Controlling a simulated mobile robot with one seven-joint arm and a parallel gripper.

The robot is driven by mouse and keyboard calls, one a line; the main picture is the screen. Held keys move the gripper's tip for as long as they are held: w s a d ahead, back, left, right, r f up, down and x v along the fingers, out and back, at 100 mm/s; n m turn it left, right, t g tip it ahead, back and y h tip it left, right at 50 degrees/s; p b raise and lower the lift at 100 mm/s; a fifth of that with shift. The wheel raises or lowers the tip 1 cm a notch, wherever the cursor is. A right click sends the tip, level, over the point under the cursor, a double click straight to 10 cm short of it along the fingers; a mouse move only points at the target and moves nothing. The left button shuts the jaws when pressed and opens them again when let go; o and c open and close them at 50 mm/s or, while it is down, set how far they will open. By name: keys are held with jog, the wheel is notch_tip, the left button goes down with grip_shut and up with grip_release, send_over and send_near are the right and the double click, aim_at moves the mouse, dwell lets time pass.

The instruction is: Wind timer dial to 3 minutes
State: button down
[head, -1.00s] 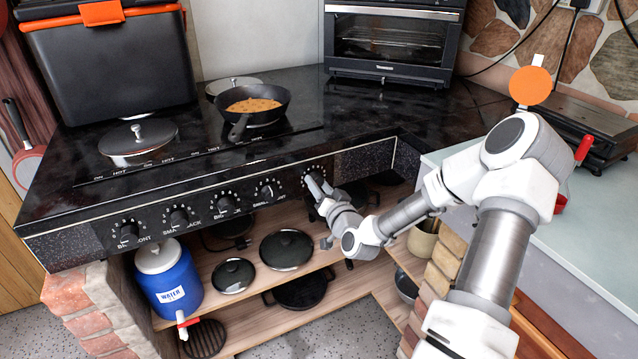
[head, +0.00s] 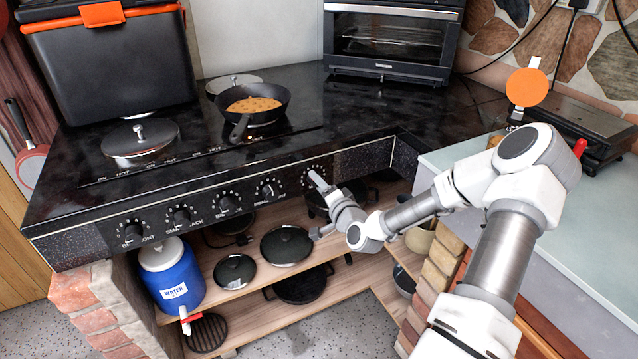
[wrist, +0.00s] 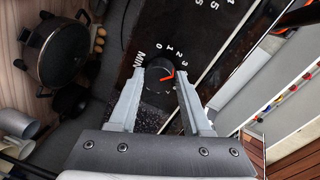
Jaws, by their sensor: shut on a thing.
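The timer dial (wrist: 157,88) is a round black knob with an orange pointer, on a black panel with white numbers and "MIN". In the wrist view the pointer points up and right, roughly toward the 3 mark. My gripper (wrist: 159,76) has one finger on each side of the knob and is shut on it. In the head view my gripper (head: 316,180) is at the rightmost control of the stove front and covers most of the dial.
Several other knobs (head: 180,216) line the stove front to the left. Lidded pots (head: 286,246) and a blue water jug (head: 172,282) stand on the shelves below. A pan with food (head: 252,106) is on the cooktop. A pale counter (head: 590,240) borders my arm.

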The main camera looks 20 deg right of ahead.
dwell(0.4)
jog(key=shift+c, duration=1.8)
grip_release()
jog(key=s+r+p, duration=0.2)
jog(key=s+p, duration=0.2)
jog(key=s, duration=1.3)
jog(key=shift+s+p, duration=0.2)
jog(key=shift+p, duration=0.15)
jog(key=shift+f, duration=0.1)
